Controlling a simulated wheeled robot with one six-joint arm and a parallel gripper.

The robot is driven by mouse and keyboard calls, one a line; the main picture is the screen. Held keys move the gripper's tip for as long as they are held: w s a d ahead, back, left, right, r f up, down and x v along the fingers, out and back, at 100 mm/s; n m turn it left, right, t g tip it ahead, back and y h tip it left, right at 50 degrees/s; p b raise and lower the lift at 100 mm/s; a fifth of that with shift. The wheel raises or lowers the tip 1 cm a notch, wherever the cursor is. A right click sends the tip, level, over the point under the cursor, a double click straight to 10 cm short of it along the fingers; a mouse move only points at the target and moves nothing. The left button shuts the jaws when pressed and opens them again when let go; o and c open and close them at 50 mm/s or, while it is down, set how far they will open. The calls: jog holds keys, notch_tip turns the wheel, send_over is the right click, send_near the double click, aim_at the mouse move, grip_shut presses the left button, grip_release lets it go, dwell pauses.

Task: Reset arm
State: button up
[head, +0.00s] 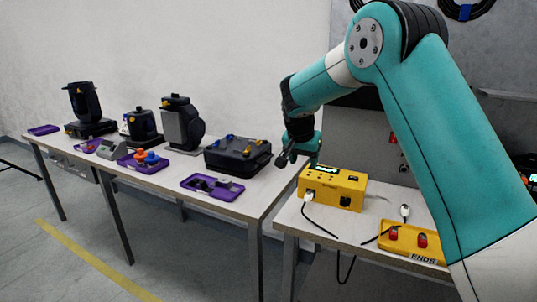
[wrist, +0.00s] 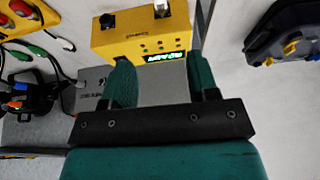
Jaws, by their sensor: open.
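My gripper (head: 287,158) hangs at the end of my teal arm, above the gap between the two tables in the head view. In the wrist view its two teal fingers (wrist: 160,66) stand apart with nothing between them. A yellow box (head: 333,188) with a lit green display sits on the right table, just right of and below my gripper. It also shows in the wrist view (wrist: 140,32), beyond the fingertips and apart from them.
A black case (head: 238,156) with blue and yellow parts and a purple tray (head: 213,194) lie on the left table (head: 160,183). Several dark lamp units stand further left. A yellow tray (head: 425,256) with red plugs and loose cables is on the right table.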

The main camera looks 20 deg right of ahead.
jog(key=s+a+r+n+y+p, duration=0.1)
jog(key=s+a+r+n+y, duration=0.2)
jog(key=s+a, duration=0.4)
jog(key=s+a+r+n+y, duration=0.1)
jog(key=s+a+r+n, duration=0.2)
jog(key=s+a+n, duration=0.3)
jog(key=s+a+n+g+y, duration=0.1)
jog(key=s+a+n, duration=0.1)
jog(key=s, duration=0.6)
jog(key=s+a+r+n+g+y+p, duration=0.1)
jog(key=s+a+n, duration=0.2)
jog(key=s, duration=0.6)
jog(key=s+a+n+g+y, duration=0.1)
jog(key=s+a+n, duration=0.2)
jog(key=s+a, duration=0.2)
jog(key=s, duration=0.3)
jog(key=shift+s+r+y, duration=0.15)
jog(key=shift+r+y, duration=0.1)
jog(key=shift+y, duration=0.15)
